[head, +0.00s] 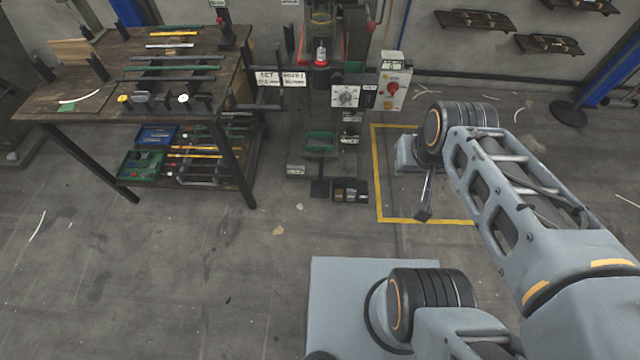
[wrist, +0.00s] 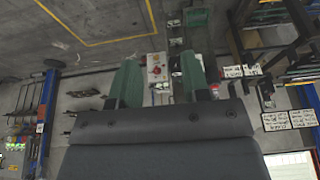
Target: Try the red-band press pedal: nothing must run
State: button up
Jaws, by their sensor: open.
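The press (head: 322,110) stands against the back wall in the head view, with red around its upper part and a red ring at its head. A dark plate low at its foot (head: 319,188) looks like the pedal, but is too small to be sure. My gripper (head: 424,205) hangs over the floor to the right of the press, clear of it. In the wrist view the gripper (wrist: 160,78) shows two green-padded fingers spread apart with nothing between them. A control box with a red button (head: 393,88) is on the press's right; it also shows in the wrist view (wrist: 155,68).
A workbench (head: 75,115) with rods and bins stands at left. A green tray (head: 320,143) and a small dark bin (head: 350,190) are on the press's lower front. Yellow floor lines (head: 377,185) mark the area right of the press. The floor before the press is mostly clear.

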aim_at(320, 188)
jog(key=k, duration=0.55)
jog(key=z, duration=0.15)
jog(key=i, duration=0.8)
jog(key=u, duration=0.9)
jog(key=i, duration=0.6)
jog(key=u, duration=0.7)
